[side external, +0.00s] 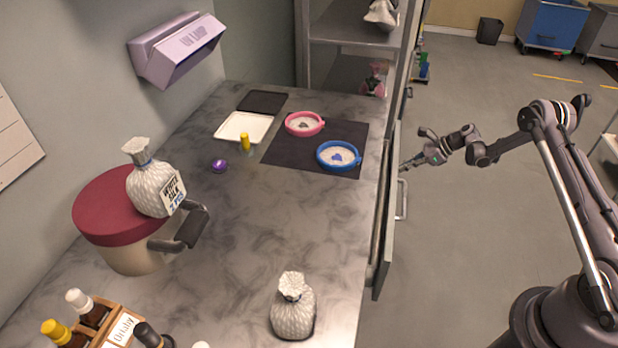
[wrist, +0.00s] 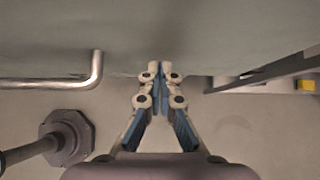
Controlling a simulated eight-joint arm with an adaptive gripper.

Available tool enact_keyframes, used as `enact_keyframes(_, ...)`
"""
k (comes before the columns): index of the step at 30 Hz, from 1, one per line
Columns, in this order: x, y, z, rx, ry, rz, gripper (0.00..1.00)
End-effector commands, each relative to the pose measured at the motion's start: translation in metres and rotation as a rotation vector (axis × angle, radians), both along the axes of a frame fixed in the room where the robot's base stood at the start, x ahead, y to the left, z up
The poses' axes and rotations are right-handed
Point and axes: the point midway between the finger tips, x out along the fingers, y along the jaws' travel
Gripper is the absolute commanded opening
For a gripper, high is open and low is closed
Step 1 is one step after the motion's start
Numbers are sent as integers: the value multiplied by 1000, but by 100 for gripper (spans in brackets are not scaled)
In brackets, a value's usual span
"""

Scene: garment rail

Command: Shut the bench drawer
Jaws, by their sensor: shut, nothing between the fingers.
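The bench drawer (side external: 385,235) has a grey-green front that stands a little out from the bench's right edge, with a narrow dark gap behind it. Its metal handle (side external: 403,200) is on the outer face. My gripper (side external: 404,166) is outside the drawer front, near the far end of the handle. In the wrist view, my gripper (wrist: 161,68) has its fingertips together with nothing between them, pointing at the drawer front (wrist: 200,35). The handle (wrist: 96,72) lies left of the fingers, apart from them. I cannot tell whether the fingertips touch the front.
The marble bench (side external: 250,215) holds a lidded pot (side external: 125,250) with a sack on it, another sack (side external: 293,308), bottles, and a pink dish (side external: 304,123) and blue dish (side external: 339,155) on a dark mat. Shelving (side external: 350,45) stands beyond. The floor to the right is mostly open.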

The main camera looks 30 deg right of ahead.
Motion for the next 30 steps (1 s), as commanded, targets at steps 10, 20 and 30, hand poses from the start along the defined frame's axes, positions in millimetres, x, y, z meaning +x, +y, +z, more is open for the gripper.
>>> enact_keyframes(10,4,3,0,0,0,0,0)
enact_keyframes(20,23,23,0,-1,-1,4,0)
enact_keyframes(30,36,36,0,0,0,0,0)
